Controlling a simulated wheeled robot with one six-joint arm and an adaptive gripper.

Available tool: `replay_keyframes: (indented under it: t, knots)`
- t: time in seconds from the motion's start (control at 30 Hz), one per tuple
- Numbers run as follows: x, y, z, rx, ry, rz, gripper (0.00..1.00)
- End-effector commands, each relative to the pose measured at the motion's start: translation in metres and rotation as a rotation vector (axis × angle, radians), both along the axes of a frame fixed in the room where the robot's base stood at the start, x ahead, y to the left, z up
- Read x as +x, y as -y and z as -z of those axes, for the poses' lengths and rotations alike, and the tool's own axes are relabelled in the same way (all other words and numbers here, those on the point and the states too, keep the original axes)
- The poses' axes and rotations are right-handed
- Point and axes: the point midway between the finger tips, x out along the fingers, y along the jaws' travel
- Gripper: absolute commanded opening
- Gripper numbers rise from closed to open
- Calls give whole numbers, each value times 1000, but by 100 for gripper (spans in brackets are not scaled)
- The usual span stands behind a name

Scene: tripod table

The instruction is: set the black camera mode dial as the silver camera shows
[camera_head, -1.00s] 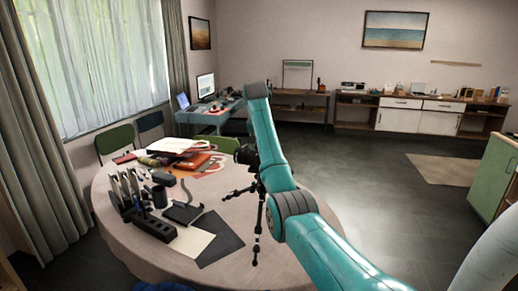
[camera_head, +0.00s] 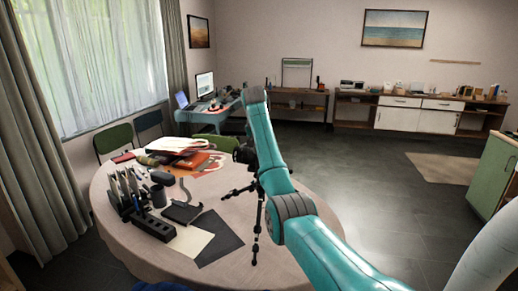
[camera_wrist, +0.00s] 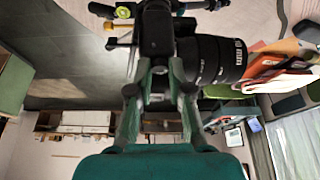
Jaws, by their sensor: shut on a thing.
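The black camera (camera_head: 246,154) stands on a dark tripod (camera_head: 257,225) at the right side of the round table, partly hidden by my teal arm. In the wrist view the black camera's lens (camera_wrist: 213,60) points right, and the body is at the top middle. My gripper (camera_wrist: 160,74) is at the camera body, its two fingers closed on a small dark part there, which looks like the mode dial. The dial's marks are hidden or too small to read. In the head view my gripper is hidden behind the arm. I cannot make out the silver camera.
The round table (camera_head: 130,230) holds a black organizer (camera_head: 152,226), a dark sheet (camera_head: 221,243), and a pile of books and papers (camera_head: 185,148). A green chair (camera_head: 115,139) stands behind it. A low cabinet (camera_head: 404,116) lines the back wall.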

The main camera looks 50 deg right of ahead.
Motion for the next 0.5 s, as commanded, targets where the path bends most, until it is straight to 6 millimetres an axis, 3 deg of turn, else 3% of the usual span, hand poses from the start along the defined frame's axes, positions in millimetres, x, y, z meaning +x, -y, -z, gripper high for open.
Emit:
replay_keyframes:
  t: [0.5]
  knots:
    - [5,-2,0,-2,-2,422,0]
